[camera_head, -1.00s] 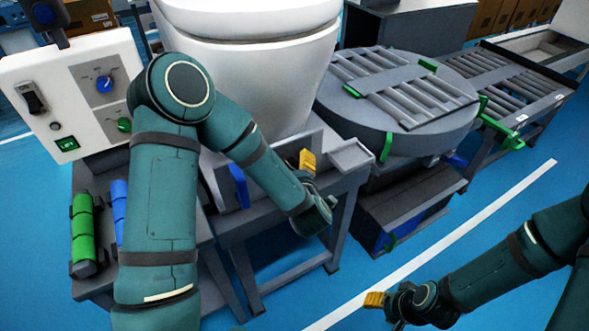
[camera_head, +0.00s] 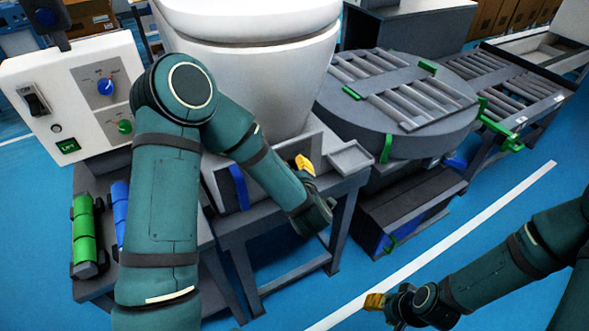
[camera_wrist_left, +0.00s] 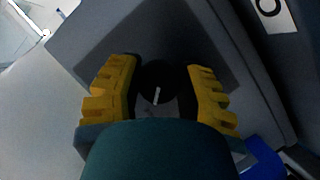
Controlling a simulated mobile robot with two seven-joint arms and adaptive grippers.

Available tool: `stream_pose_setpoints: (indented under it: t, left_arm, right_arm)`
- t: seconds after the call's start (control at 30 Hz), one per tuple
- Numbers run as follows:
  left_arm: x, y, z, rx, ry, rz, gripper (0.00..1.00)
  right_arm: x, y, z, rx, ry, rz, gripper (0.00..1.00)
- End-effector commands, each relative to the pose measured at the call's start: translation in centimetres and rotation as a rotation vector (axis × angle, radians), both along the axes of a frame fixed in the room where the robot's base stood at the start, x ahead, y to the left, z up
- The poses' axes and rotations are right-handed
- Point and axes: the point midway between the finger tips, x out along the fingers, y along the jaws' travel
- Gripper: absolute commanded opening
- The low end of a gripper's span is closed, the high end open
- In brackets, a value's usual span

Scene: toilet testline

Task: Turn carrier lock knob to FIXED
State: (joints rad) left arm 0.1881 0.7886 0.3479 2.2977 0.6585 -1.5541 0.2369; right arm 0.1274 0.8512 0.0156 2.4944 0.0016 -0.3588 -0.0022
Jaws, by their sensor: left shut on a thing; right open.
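The carrier lock knob (camera_wrist_left: 158,82) is a dark round knob with a white pointer line, seen in the left wrist view on a grey surface. Its line points nearly straight up and down in that picture, leaning slightly. My left gripper (camera_wrist_left: 161,70) has its yellow fingers on both sides of the knob and is shut on it. In the head view this gripper (camera_head: 305,164) is at the carrier table's front, and the knob is hidden there. The FIXED marking cannot be read. My right gripper (camera_head: 374,301) is open and empty over the floor at lower right.
The white toilet (camera_head: 255,70) stands behind my left arm on the grey carrier table (camera_head: 351,158). A control panel (camera_head: 60,95) is at left, with green (camera_head: 84,230) and blue cylinders below. A round roller turntable (camera_head: 395,95) stands right. Blue floor is clear around my right gripper.

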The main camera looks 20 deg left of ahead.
Motion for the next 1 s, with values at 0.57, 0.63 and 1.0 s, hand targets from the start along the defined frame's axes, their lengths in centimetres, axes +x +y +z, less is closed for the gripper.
stream_pose_setpoints:
  t: [0.57, 0.63, 1.0]
  left_arm:
    - [-0.1, -0.2, 0.4, 0.29, 0.346, -0.004, 0.02]
    - [-0.1, -0.2, 0.4, 0.333, 0.398, -0.005, 0.02]
    - [-0.2, -0.1, 0.4, 0.561, 0.666, -0.004, 0.02]
  right_arm:
    - [-1.0, 0.1, 5.4, 0.004, 0.022, 0.005, 0.47]
    - [-1.1, 0.2, 6.2, 0.005, 0.026, 0.006, 0.47]
    - [0.1, -0.1, 10.7, 0.0, 0.002, -0.016, 0.47]
